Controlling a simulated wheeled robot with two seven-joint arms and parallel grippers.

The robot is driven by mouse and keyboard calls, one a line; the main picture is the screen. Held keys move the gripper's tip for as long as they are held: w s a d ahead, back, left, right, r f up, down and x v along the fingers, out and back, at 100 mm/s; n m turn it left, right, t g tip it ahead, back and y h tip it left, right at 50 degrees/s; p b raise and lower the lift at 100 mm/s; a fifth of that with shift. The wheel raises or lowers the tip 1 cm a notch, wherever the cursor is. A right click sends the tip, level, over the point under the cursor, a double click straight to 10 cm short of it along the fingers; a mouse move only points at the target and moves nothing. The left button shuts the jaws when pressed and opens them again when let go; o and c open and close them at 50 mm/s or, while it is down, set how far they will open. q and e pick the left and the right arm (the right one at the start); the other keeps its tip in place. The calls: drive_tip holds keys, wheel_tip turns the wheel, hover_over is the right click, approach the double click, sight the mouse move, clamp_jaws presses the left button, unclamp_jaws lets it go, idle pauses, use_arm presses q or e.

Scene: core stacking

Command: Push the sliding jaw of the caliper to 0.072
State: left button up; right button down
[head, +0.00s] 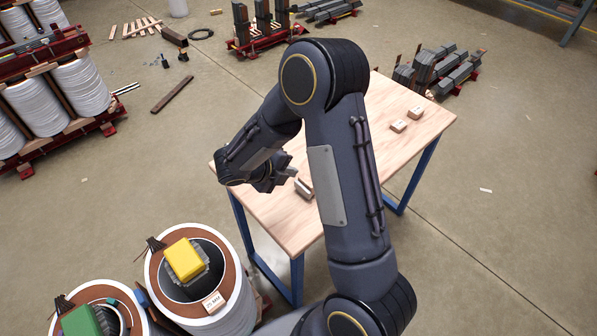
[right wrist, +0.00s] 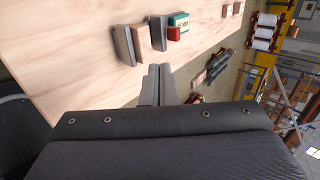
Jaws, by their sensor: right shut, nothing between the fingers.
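The caliper seems to be the small group of blocks on the wooden table (head: 285,220), by my right gripper. In the head view, a grey-and-wood block (head: 303,189) of it shows, partly hidden by my right arm. In the right wrist view, a grey-faced upright block (right wrist: 125,45) stands beside another wood-and-grey block (right wrist: 158,33), with a gap between them. A red block (right wrist: 174,33) and a green label piece (right wrist: 180,20) sit to the right. My right gripper (head: 291,171) is shut and empty; its fingertips (right wrist: 159,70) are just short of these blocks. I cannot read the scale.
Two small wooden blocks (head: 407,119) lie near the table's far right. White drums with a yellow block (head: 184,258) and a green block (head: 82,322) stand at the lower left, close to the table.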

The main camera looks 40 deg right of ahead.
drive_tip(key=x, duration=0.4)
drive_tip(key=p+x, duration=0.1)
drive_tip(key=x, duration=0.3)
drive_tip(key=d+r+p+x, duration=0.1)
drive_tip(key=x, duration=0.3)
drive_tip(key=shift+w+d+f, duration=0.1)
drive_tip(key=shift+d+f, duration=0.05)
drive_tip(key=shift+d, duration=0.1)
drive_tip(key=shift+d, duration=0.1)
drive_tip(key=shift+d, duration=0.6)
